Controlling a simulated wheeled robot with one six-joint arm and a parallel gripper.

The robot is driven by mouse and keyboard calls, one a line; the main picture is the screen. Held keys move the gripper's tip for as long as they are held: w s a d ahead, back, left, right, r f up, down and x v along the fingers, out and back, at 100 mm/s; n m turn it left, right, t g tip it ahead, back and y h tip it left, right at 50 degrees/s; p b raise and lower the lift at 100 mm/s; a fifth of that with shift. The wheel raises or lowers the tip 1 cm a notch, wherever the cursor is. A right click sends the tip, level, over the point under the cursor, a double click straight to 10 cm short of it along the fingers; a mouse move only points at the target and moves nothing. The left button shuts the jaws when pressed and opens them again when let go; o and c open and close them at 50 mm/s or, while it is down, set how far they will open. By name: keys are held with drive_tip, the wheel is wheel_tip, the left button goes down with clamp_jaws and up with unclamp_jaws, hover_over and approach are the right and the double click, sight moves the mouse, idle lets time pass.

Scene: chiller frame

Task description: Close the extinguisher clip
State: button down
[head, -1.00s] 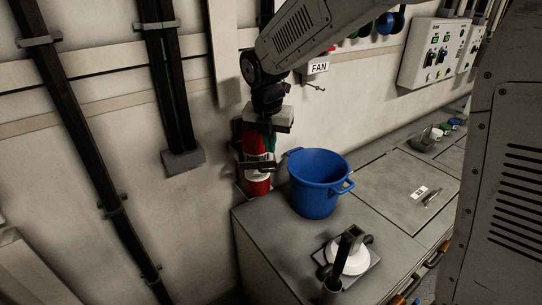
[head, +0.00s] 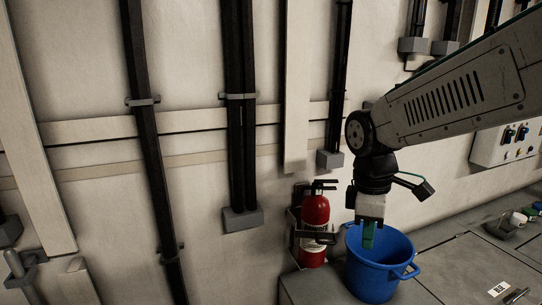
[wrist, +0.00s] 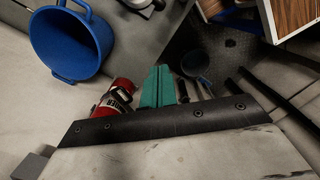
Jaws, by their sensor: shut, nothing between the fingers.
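The red fire extinguisher (head: 315,213) stands upright against the wall, left of the blue bucket. A dark clip band (head: 312,238) crosses its front at mid-height; I cannot tell whether its end is latched. In the wrist view the extinguisher (wrist: 118,92) shows partly, its near end hidden behind my gripper's dark edge. My gripper (head: 368,246) points down to the right of the extinguisher, apart from it, in front of or over the bucket's rim. Its green fingers (wrist: 158,77) are together with nothing between them.
The blue bucket (head: 378,275) stands on the grey cabinet top (head: 455,255), close to the extinguisher's right. Black conduits (head: 240,150) with grey brackets run down the wall to the left. A control box (head: 500,143) is on the wall at right.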

sight(330, 243)
drive_tip(key=s+d+m, duration=0.3)
drive_tip(key=s+m, duration=0.3)
drive_tip(key=s, duration=0.3)
drive_tip(key=s+d+r+m+t+y, duration=0.1)
drive_tip(key=s+d+m, duration=0.3)
drive_tip(key=s+m, duration=0.3)
drive_tip(key=s, duration=0.2)
drive_tip(key=shift+s+r, duration=0.15)
drive_tip(key=shift+s, duration=0.2)
drive_tip(key=c, duration=1.8)
unclamp_jaws()
drive_tip(key=shift+d+r, duration=0.1)
drive_tip(key=shift+r, duration=0.1)
drive_tip(key=shift+o, duration=1.4)
drive_tip(key=w+a+f+m+g+y, duration=0.1)
drive_tip(key=w+a+f+m+y, duration=0.1)
drive_tip(key=w+a+y, duration=0.4)
drive_tip(key=w+a+f+m+g+y, duration=0.1)
drive_tip(key=w+a+f+m+y, duration=0.2)
drive_tip(key=w, duration=0.5)
drive_tip(key=w+d+f+m+t+y, duration=0.3)
drive_tip(key=w+f+t, duration=0.15)
drive_tip(key=w, duration=0.35)
drive_tip(key=w+d+f+m+t+y, duration=0.25)
drive_tip(key=w+f+m, duration=0.2)
drive_tip(key=w, duration=0.35)
drive_tip(key=shift+n+h, duration=0.25)
drive_tip(key=shift+n, duration=0.1)
drive_tip(key=x, duration=0.7)
drive_tip(key=shift+w+f, duration=0.1)
